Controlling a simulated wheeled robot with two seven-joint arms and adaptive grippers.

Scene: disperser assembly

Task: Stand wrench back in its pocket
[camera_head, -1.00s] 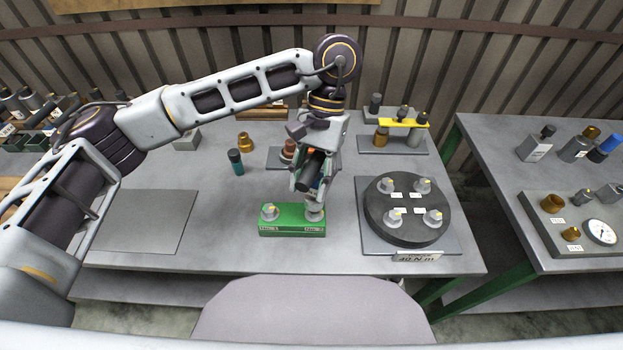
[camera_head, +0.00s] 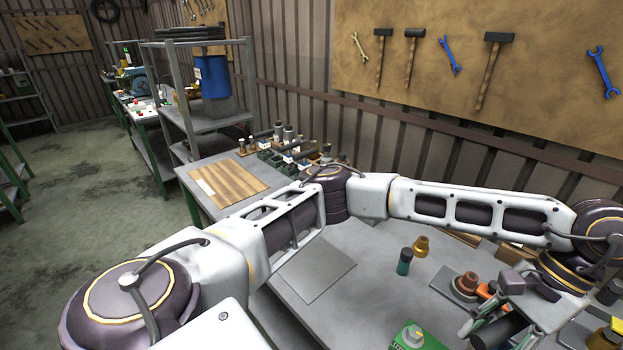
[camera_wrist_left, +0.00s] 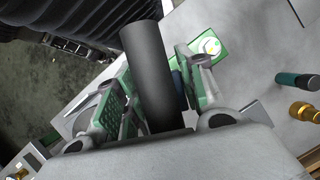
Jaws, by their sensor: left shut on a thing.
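My left gripper (camera_head: 488,322) is low at the right of the head view, over the bench. It is shut on a dark cylinder, which I take to be the wrench (camera_head: 500,333). In the left wrist view the dark wrench (camera_wrist_left: 150,75) sticks up between the green-padded fingers (camera_wrist_left: 160,92); its lower part is hidden. A green block (camera_head: 418,337) with a pale knob stands left of the gripper. It also shows beyond the fingers in the left wrist view (camera_wrist_left: 213,42). I cannot make out the wrench's pocket. My right gripper is not in view.
A teal-and-black cylinder (camera_head: 404,262) and a brass fitting (camera_head: 421,246) stand near the gripper. A grey plate (camera_head: 312,268) lies bare on the bench. At the far left end are a wooden board (camera_head: 229,183) and a rack of several dark parts (camera_head: 287,148).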

